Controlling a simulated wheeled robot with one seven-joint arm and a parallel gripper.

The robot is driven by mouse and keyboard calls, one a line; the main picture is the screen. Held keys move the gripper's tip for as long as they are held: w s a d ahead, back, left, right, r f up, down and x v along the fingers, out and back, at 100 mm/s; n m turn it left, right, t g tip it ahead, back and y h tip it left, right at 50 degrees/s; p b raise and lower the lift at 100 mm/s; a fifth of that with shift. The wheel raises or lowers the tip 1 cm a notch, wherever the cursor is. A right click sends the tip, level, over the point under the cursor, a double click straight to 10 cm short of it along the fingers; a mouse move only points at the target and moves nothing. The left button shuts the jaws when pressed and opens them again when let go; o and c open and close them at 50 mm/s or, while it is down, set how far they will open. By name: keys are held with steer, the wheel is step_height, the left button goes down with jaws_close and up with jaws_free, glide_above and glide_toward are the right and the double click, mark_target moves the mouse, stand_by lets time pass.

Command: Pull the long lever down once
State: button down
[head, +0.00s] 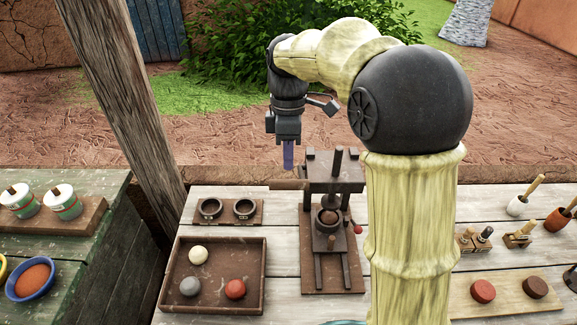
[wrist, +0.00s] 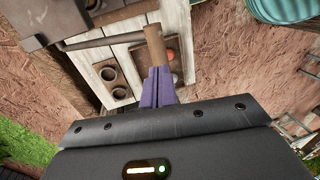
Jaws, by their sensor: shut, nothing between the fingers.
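The dark press (head: 333,172) stands on its board on the white plank table. Its long lever sticks out to the left and ends in a wooden handle (head: 289,184), roughly level. In the wrist view the lever shows as a dark rod with the wooden handle (wrist: 155,45) at its end. My gripper (head: 288,168) is shut and empty, its purple fingers pointing down just above the handle. In the wrist view the fingertips (wrist: 157,72) appear right by the handle's end; I cannot tell if they touch it. A short red-knobbed lever (head: 357,229) is on the press's right side.
A brown tray (head: 264,270) with white, grey and red balls lies left of the press. Two dark rings sit on a small board (head: 228,219) behind it. A wooden post (head: 130,100) rises at the left. Stamps and discs lie on the right.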

mark_target(288, 180)
steer(key=shift+s+f, duration=0.15)
steer(key=shift+f, duration=0.65)
steer(key=shift+s+f, duration=0.15)
steer(key=shift+f, duration=0.6)
steer(key=shift+s, duration=0.1)
steer(key=shift+f, duration=0.15)
